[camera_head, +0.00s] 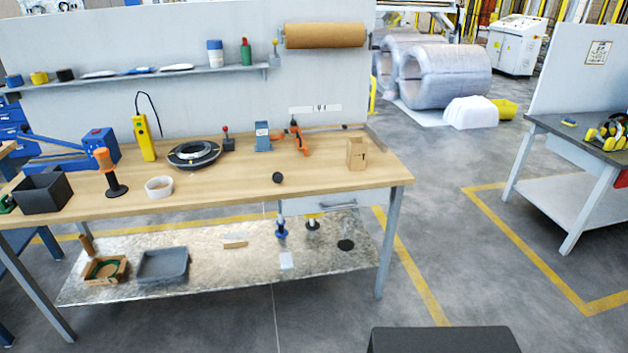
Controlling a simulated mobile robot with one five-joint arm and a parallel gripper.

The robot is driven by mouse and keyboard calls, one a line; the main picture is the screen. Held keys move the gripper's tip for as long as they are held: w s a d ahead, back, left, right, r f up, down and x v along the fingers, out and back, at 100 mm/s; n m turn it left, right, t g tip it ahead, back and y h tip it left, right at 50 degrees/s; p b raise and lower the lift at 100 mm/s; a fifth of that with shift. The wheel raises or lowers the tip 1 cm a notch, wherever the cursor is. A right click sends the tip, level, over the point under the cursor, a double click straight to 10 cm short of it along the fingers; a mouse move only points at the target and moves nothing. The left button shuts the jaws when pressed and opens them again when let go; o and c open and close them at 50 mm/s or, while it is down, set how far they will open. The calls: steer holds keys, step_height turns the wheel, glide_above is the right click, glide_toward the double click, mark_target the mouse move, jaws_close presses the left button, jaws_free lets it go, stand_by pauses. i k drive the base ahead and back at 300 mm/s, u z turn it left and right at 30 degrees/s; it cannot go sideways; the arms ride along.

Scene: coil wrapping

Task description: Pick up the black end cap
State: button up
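A small round black piece, which looks like the black end cap (278,178), lies on the wooden workbench top (235,190), near the front edge and right of the middle. Nothing touches it. It is too small to make out its exact shape. My gripper is not in the view.
Left of the cap are a white tape roll (159,187), an orange-handled tool (108,172), a black coil (194,153) and a black bin (42,191). A cardboard holder (357,153) stands to the right. Bench around the cap is clear. Floor in front is open.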

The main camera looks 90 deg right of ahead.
mark_target(277, 178)
steer(key=k, duration=0.3)
steer(key=z, duration=1.05)
steer(key=i, duration=1)
steer(key=u, duration=0.05)
